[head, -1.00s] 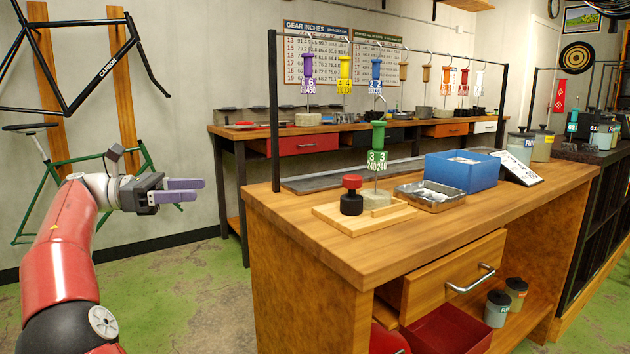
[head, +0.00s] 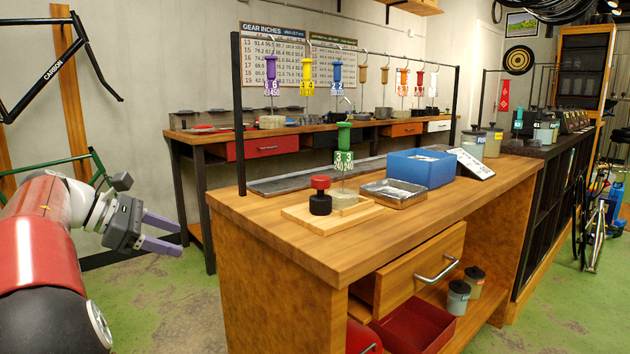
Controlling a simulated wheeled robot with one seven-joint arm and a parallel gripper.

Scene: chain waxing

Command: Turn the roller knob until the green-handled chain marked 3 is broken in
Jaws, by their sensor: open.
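The green handle (head: 344,135) marked 3 stands upright over a pale wax-coloured block (head: 344,199) on a wooden board (head: 301,214) at the near left of the bench. The roller knob (head: 320,182), red on top with a black body, stands on the same board just left of the green handle. The chain itself is too small to make out. My gripper (head: 163,234) is left of the bench, over the floor and clear of it. Its two purple fingers are apart with nothing between them.
A metal tray (head: 395,201) and a blue box (head: 420,175) stand right of the board. A black rail (head: 237,140) rises behind, with purple, yellow, blue and other handles hanging. An open drawer (head: 425,275) juts from the bench front. Floor left of the bench is free.

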